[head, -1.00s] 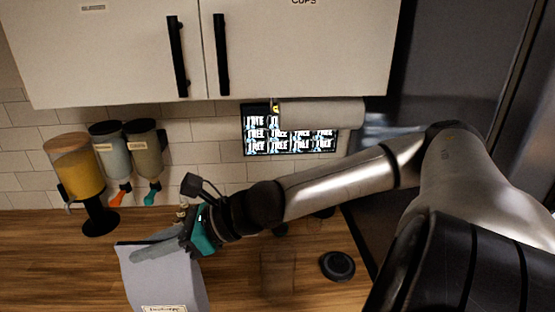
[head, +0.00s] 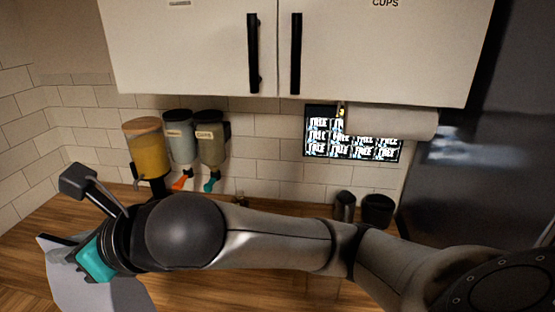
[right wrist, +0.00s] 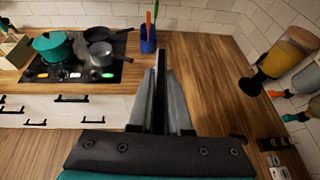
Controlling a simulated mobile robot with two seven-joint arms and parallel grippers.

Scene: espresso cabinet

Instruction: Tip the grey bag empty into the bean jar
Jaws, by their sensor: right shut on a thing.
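The grey bag (head: 110,294) is at the lower left of the head view, cut off by the bottom edge. My right gripper (head: 72,254) is shut on its upper part; the fingers are largely hidden behind the teal gripper body. In the right wrist view my right gripper's grey fingers (right wrist: 160,100) are close together around a dark strip; I cannot separate the bag from them clearly. A clear container stood on the counter in the earlier head view; now my right arm covers most of that spot and I cannot make the jar out surely. My left gripper is not in view.
Dispensers, one with yellow content (head: 147,152), hang or stand at the wall. Dark cups (head: 377,210) stand behind my arm, below a paper roll (head: 395,122). In the wrist view, a stove with pots (right wrist: 75,62) and a blue utensil holder (right wrist: 148,40) stand beyond free counter (right wrist: 205,75).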

